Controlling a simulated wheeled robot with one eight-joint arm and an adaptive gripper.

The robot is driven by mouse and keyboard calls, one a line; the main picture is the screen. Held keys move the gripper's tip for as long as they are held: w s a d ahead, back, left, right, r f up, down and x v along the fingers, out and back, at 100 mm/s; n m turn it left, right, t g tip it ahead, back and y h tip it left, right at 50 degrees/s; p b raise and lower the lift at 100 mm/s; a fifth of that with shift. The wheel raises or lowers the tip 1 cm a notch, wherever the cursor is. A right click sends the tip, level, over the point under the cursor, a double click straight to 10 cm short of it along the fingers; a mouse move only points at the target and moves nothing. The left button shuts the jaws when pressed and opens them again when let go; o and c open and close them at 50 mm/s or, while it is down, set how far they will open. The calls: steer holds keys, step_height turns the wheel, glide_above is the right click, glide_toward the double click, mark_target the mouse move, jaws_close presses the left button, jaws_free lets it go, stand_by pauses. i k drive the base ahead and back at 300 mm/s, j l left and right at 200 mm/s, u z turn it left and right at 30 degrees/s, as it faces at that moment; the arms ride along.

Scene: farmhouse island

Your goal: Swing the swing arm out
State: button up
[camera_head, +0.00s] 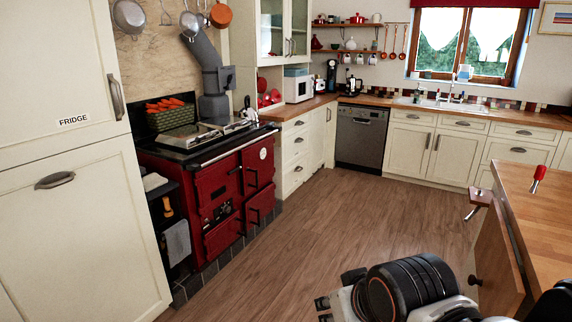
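I cannot tell for sure which part is the swing arm. A small reddish-brown block (481,197) with a silver lever juts out from the left edge of the island (545,215). A red-handled piece (538,178) with a metal tip stands on the island top near that edge. My arm comes in at the bottom right, with a thick black ringed joint. Small dark parts at its left end look like my gripper (335,295), low in front of the island and well apart from both pieces. Its fingers are too cut off to tell open from shut.
A brown panel (497,262) with a round dark knob stands at the island's left side. The wooden floor (330,215) is clear between the island and the red range cooker (220,190). A fridge (75,150) stands at left; a dishwasher (361,136) and sink cabinets line the back.

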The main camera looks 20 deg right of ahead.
mark_target(466, 220)
steer(key=i+l+z, duration=0.2)
steer(key=i+z, duration=0.7)
steer(key=i, duration=0.2)
steer(key=i+j+z, duration=0.25)
steer(key=i+z, duration=0.2)
steer(key=i+j+z, duration=0.45)
steer(key=i+z, duration=0.7)
steer(key=i, duration=0.15)
steer(key=k+l+u, duration=0.1)
steer(key=u, duration=0.3)
steer(key=k+l+u, duration=0.15)
steer(key=u, duration=0.25)
steer(key=k+l+u, duration=0.15)
steer(key=u, duration=0.25)
steer(key=k+u, duration=0.15)
steer(key=u, duration=0.25)
steer(key=z, duration=0.15)
